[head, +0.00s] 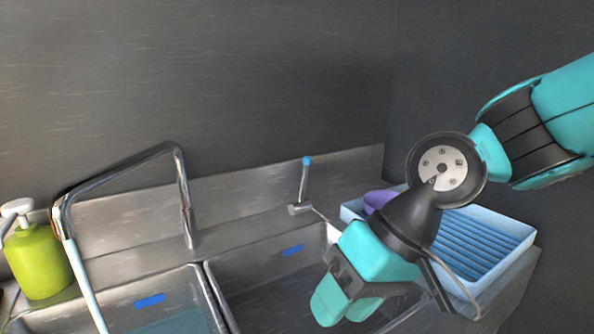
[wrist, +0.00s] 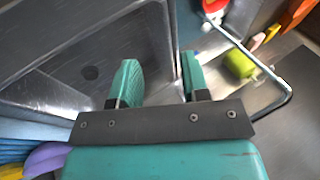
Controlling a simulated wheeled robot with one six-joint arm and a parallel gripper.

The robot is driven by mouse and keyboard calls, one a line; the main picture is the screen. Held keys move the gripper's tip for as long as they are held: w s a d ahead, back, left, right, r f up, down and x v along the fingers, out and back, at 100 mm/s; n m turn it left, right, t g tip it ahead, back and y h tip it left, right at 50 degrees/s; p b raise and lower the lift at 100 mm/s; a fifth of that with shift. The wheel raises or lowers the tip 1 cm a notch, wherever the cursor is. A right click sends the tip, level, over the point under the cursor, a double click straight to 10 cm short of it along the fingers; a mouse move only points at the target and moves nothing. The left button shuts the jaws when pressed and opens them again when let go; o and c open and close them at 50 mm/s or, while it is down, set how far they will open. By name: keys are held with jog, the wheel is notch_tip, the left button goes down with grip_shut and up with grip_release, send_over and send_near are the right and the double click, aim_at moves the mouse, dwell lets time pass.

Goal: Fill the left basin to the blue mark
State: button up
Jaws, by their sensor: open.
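The left basin (head: 214,316) is at the bottom of the head view, partly cut off. Its blue mark (head: 150,300) is on the back wall, with a bluish, water-like surface just below and to the right; the exact level is unclear. The chrome spout (head: 120,178) reaches left, and a pale column (head: 85,285), apparently running water, drops from its end. The spout also shows in the wrist view (wrist: 285,95). A blue-tipped tap lever (head: 304,180) stands upright behind the right basin. My gripper (head: 345,305) is open and empty over the right basin, apart from the lever.
A blue drying rack (head: 520,240) with a purple item (head: 380,199) stands right. A green soap bottle (head: 40,262) stands left. The wall closes the back.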

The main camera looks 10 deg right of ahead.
jog(key=w+a+m+t+y, duration=0.1)
jog(key=w+m+t+y, duration=0.2)
jog(key=w+m, duration=0.75)
jog(key=m+t+b, duration=0.2)
jog(key=m+t, duration=1)
jog(key=m, duration=1.1)
send_near(307, 175)
jog(key=shift+n, duration=0.25)
jog(key=p+x, duration=0.4)
jog(key=x, duration=0.8)
jog(key=shift+w, duration=0.35)
jog(key=shift+f, duration=0.1)
